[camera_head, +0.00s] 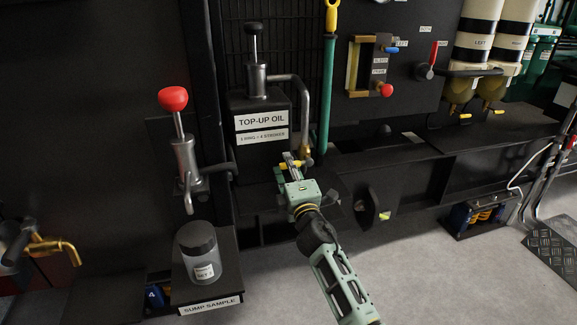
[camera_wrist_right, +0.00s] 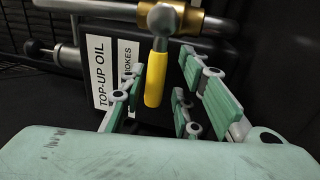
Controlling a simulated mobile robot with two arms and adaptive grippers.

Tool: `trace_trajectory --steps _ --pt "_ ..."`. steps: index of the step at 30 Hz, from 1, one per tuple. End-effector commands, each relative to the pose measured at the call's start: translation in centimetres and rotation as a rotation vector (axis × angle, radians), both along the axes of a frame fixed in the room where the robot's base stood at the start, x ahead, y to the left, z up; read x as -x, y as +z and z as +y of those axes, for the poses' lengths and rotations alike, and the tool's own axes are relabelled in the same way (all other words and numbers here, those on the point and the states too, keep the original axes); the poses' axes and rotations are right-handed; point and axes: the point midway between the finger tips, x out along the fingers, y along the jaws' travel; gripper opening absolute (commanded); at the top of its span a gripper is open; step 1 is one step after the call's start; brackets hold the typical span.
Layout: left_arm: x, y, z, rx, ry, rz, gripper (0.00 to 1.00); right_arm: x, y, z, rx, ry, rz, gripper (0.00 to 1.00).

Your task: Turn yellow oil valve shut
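The yellow oil valve handle (camera_wrist_right: 154,88) hangs from a round grey hub below a brass pipe fitting (camera_wrist_right: 188,20) in the right wrist view. In the head view, the brass valve (camera_head: 305,149) sits at the lower end of the curved pipe beside the TOP-UP OIL tank (camera_head: 262,108). My right gripper (camera_head: 292,160) is at the valve. In the right wrist view its fingers (camera_wrist_right: 165,78) are apart, one on each side of the yellow handle. A gap shows on the right; contact on the left is unclear. My left gripper is not in view.
A red-knobbed hand pump (camera_head: 184,150) and a sample jar (camera_head: 197,250) on a shelf stand left of the tank. A green pole (camera_head: 326,95) with a yellow top rises just behind the valve. Grey floor (camera_head: 420,275) is open at the right.

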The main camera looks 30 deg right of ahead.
Motion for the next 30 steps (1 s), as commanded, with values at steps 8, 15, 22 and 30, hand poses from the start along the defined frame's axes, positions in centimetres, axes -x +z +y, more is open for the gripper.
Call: trace_trajectory --steps 8,15,22,30 --pt "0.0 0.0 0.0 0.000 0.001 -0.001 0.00 0.0 0.3 -0.1 -0.002 0.000 -0.006 0.36" --pt "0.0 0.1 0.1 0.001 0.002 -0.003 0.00 1.7 -0.1 0.3 0.000 -0.002 -0.005 0.36" --pt "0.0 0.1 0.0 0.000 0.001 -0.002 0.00 6.4 -1.1 1.5 -0.003 0.001 -0.003 0.36" --pt "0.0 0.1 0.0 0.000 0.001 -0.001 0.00 10.6 -1.9 2.5 -0.003 -0.001 -0.004 0.36"
